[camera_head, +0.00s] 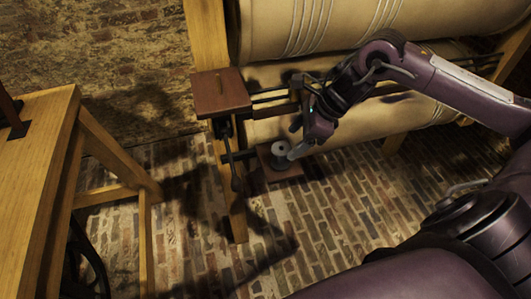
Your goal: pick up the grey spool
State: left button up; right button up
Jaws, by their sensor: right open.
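The grey spool (280,149) is small and sits upright on a small low reddish-brown platform (281,172) near the middle of the view. My right arm comes in from the right. Its gripper (293,142) points down at the spool's right side, very close to it, with the jaws open. I cannot tell whether a finger touches the spool. The spool's lower part is partly in shadow. My left gripper is not in view.
A higher brown square plate (221,92) on a wooden post stands just left of my right gripper. Large cream rolls (350,25) in a wooden frame lie behind. A wooden table (40,170) is at the left. Open brick floor (330,215) lies in front.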

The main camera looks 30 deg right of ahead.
aim_at(285, 148)
jog(key=shift+w+a+f, duration=0.2)
jog(key=shift+a+f, duration=0.05)
jog(key=shift+f, duration=0.6)
jog(key=shift+p+x, duration=0.3)
jog(key=shift+x, duration=2.3)
jog(key=shift+w, duration=0.15)
jog(key=c, duration=1.1)
